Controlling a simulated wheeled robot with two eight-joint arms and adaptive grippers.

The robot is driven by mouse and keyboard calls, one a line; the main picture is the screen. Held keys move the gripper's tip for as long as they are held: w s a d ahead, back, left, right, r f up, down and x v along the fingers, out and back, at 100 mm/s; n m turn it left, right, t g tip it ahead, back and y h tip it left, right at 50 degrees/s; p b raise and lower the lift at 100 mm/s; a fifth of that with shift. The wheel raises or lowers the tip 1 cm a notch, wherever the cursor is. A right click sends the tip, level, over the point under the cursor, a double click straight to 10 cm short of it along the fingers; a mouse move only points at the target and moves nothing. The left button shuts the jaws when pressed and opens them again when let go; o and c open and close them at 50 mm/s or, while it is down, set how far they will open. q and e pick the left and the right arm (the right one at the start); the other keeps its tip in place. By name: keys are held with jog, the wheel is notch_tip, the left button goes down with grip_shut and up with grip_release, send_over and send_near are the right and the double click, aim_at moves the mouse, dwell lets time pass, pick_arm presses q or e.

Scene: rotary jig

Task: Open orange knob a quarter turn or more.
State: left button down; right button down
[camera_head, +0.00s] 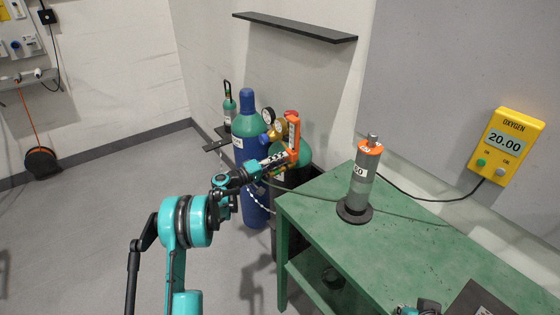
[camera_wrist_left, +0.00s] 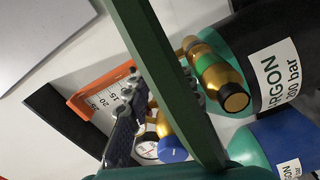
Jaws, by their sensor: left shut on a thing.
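An upright orange flow gauge (camera_head: 293,132) with a red top stands on the gas regulator by the cylinders. Its orange frame and scale (camera_wrist_left: 105,92) also show in the wrist view. My left gripper (camera_head: 278,159) reaches in from the left and is shut at the gauge's lower end, where the orange knob sits. The fingers (camera_wrist_left: 130,95) cover most of the knob, so its turn angle cannot be read. A small teal and black part of my right arm (camera_head: 420,308) shows at the bottom edge; its jaws cannot be made out.
A blue-green cylinder (camera_head: 254,195) and a dark argon cylinder (camera_wrist_left: 275,75) stand close by. The green table (camera_head: 420,235) to the right bears a grey cylinder with an orange top (camera_head: 362,180).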

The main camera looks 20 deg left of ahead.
pick_arm(q)
jog(key=n, duration=0.4)
jog(key=shift+n, duration=0.3)
jog(key=n, duration=0.4)
jog(key=shift+n, duration=0.3)
jog(key=n, duration=0.4)
jog(key=shift+n, duration=2.4)
jog(key=shift+f, duration=0.1)
jog(key=c, duration=1.3)
grip_release()
